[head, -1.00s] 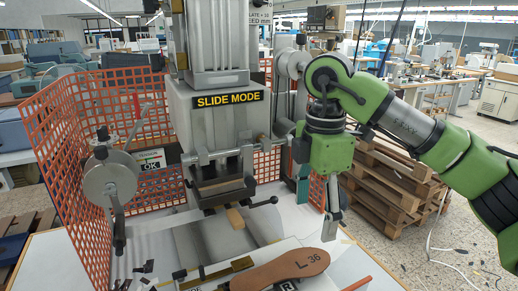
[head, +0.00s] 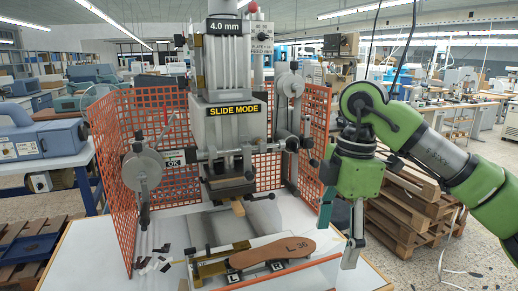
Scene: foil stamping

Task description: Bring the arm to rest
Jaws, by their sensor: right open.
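My right gripper (head: 342,230) hangs from the green arm at the right of the head view, fingers pointing down and apart. It is open and empty, right of the stamping press and near the table's right side. The press (head: 230,130) stands at the middle with a "SLIDE MODE" label. My left gripper does not show.
An orange mesh guard (head: 108,185) surrounds the press at left, back and right. A white table (head: 95,250) carries it, with small dark and light scraps at its left. Wooden pallets (head: 405,215) are stacked behind my right arm. A blue machine (head: 40,140) stands at the left.

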